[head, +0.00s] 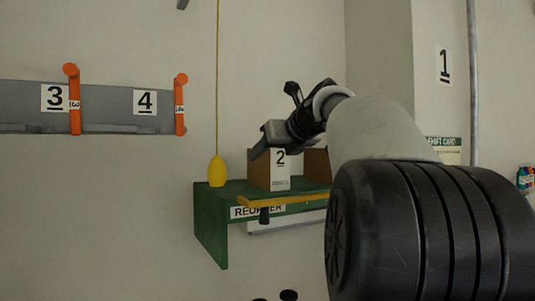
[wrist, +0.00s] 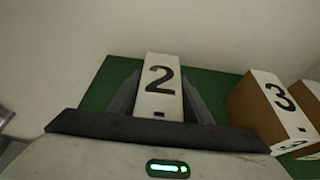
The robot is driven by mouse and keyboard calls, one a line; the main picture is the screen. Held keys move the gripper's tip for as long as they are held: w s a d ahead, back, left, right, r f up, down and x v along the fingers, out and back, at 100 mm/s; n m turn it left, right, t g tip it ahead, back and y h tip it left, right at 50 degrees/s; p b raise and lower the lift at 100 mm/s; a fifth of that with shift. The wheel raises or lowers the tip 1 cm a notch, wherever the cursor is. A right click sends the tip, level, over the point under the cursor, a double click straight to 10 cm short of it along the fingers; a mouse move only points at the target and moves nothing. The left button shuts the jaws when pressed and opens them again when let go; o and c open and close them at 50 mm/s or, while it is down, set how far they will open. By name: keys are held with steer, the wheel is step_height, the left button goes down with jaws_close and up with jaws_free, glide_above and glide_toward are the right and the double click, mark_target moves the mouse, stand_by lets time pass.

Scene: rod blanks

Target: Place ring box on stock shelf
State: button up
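A brown box with a white front marked 2 (head: 281,172) is at the green shelf (head: 209,220), which has a "REORDER" label. My gripper (head: 268,150) is at its top, reaching in from the right. In the wrist view the white face marked 2 (wrist: 160,92) lies between my two grey fingers (wrist: 160,100), one along each side. I cannot tell whether they press on it or only flank it. Which box is the ring box is not readable. A grey rail (head: 105,107) with signs 3 and 4 is on the left wall.
A box marked 3 (wrist: 275,108) stands close right of my fingers, with another box (wrist: 311,95) beyond it. A yellow float on a cord (head: 217,172) hangs by the shelf's left end. Orange posts (head: 74,100) stand on the rail. Sign 1 (head: 443,66) is on the right wall.

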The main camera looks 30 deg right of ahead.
steer(key=o, duration=0.3)
steer(key=shift+r, duration=0.15)
steer(key=b+v, duration=0.1)
steer(key=v, duration=1.1)
